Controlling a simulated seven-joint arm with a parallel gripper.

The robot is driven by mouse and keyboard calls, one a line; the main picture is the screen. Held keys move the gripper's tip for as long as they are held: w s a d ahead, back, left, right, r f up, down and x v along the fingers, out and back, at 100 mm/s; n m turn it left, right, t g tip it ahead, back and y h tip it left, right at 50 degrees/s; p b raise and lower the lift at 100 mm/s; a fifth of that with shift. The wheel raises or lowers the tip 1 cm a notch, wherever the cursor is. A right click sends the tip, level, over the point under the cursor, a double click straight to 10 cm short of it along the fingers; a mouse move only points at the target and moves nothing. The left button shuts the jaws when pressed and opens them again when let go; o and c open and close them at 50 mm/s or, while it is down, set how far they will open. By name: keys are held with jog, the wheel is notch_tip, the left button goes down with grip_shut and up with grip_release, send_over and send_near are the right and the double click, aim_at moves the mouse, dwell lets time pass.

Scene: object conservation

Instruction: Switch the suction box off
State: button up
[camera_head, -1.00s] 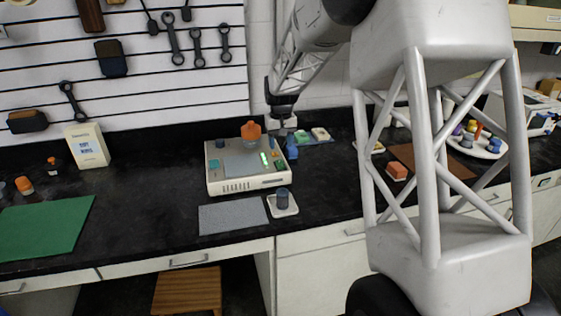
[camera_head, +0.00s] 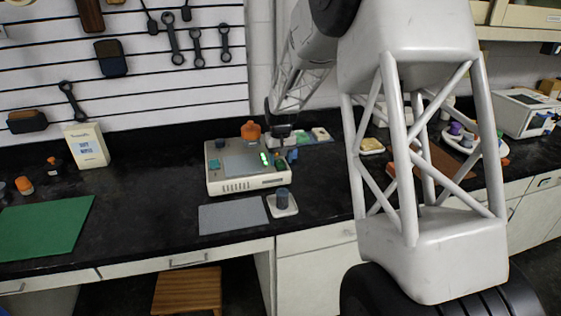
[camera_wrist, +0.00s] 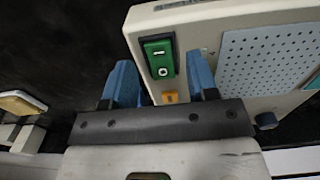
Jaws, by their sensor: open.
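The suction box (camera_head: 232,183) is a pale case on the dark bench with a grey perforated plate on top. It also shows in the wrist view (camera_wrist: 210,28), where its green rocker switch (camera_wrist: 158,50) carries a bar mark and an O mark. In the head view the switch glows green (camera_head: 264,157). My gripper (camera_head: 281,157) is at the box's right side, close above it. In the wrist view my gripper (camera_wrist: 160,62) has its blue fingers apart, one on each side of the switch, with nothing held. Whether a finger touches the box cannot be told.
An orange-topped item (camera_head: 251,131) stands at the box's back edge. A dark cylinder on a white dish (camera_head: 285,210) and a grey mat (camera_head: 232,217) lie in front. A green mat (camera_head: 45,227) is at left. Bench between the mats is clear.

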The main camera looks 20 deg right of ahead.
jog(key=shift+f, duration=0.6)
jog(key=c, duration=0.9)
jog(key=shift+w+g, duration=0.15)
jog(key=shift+g, duration=0.6)
jog(key=shift+w+g, duration=0.15)
jog(key=shift+g, duration=0.6)
jog(key=o, duration=0.9)
jog(key=shift+r, duration=0.1)
